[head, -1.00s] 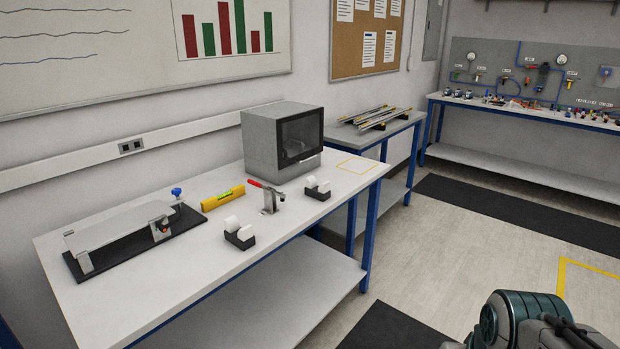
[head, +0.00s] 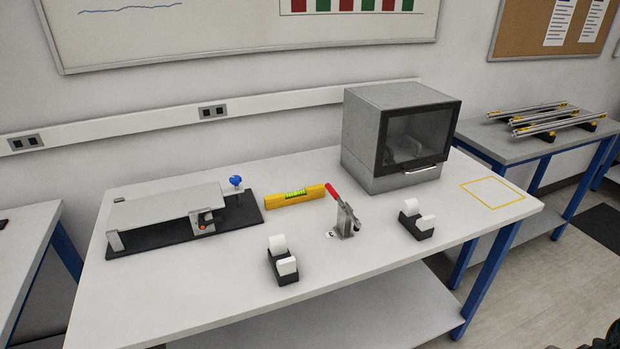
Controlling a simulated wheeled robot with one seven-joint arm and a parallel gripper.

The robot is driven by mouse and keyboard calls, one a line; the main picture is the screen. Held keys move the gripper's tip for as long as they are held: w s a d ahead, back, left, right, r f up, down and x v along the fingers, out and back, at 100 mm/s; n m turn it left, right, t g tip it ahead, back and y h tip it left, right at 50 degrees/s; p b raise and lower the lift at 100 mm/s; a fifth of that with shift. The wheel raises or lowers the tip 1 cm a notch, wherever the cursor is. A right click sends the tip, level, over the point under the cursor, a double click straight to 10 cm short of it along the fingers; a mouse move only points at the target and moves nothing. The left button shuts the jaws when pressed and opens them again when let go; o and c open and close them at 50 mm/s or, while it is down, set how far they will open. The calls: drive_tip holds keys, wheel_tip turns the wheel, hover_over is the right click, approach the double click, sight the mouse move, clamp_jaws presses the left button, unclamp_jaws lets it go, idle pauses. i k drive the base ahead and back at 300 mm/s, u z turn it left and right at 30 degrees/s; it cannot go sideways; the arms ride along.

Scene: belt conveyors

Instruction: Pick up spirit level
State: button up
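The yellow spirit level (head: 277,201) with a green vial window lies flat on the white workbench, near its middle. It sits between the black-based metal fixture on its left and the red-handled toggle clamp on its right, whose red handle tip is very close to the level's right end. My gripper is not in view; only a small dark part, which may be mine, shows at the bottom right corner.
The workbench (head: 170,314) also holds the fixture (head: 160,211), the toggle clamp (head: 345,217), two tape dispensers (head: 284,266) (head: 418,226) and a grey box-shaped machine (head: 366,150). A yellow square outline (head: 493,193) marks the right end.

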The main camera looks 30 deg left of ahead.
sight(280, 200)
drive_tip(key=u, duration=0.9)
drive_tip(key=i, duration=0.95)
drive_tip(key=u, duration=0.95)
